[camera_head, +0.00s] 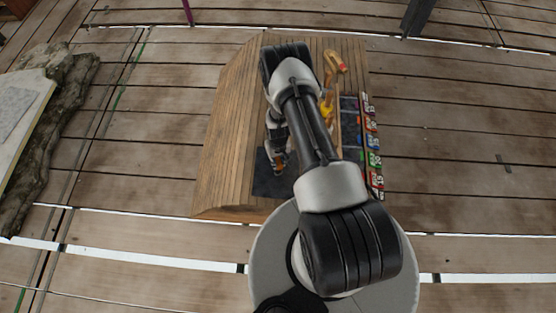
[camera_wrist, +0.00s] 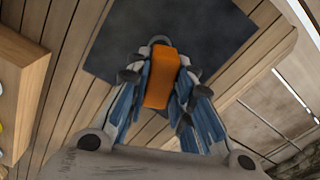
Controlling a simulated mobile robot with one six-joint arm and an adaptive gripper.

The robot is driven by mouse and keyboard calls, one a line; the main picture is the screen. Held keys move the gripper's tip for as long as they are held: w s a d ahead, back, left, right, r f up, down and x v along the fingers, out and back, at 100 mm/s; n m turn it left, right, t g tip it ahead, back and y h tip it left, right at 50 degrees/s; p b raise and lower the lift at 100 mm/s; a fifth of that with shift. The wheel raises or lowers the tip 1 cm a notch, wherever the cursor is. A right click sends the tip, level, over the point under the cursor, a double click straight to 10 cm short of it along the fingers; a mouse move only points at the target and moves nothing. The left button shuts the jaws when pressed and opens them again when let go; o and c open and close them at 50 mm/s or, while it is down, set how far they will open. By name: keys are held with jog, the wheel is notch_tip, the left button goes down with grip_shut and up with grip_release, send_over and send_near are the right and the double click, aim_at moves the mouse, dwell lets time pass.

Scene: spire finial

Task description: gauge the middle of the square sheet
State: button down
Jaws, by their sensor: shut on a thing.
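The square sheet (camera_head: 268,186) is dark and lies flat on the wooden table's near part. In the wrist view the sheet (camera_wrist: 115,45) fills the upper middle, partly covered by my gripper. My gripper (camera_wrist: 162,78) is shut on an orange block-like piece (camera_wrist: 162,77). The far end of this piece overlaps the sheet in the wrist view; I cannot tell whether it touches. In the head view my gripper (camera_head: 279,160) is over the sheet's upper part, and my arm hides the sheet's right side.
The wooden table (camera_head: 228,150) has bare room left of the sheet. Right of my arm are a yellow-orange object (camera_head: 327,108), a curved orange piece (camera_head: 338,61) and a row of several coloured items (camera_head: 371,142). A rough-edged stone slab (camera_head: 70,105) stands at the far left.

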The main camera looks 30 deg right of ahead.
jog(key=c, duration=1.3)
grip_release()
notch_tip(320, 180, up, 12)
jog(key=shift+r, duration=0.1)
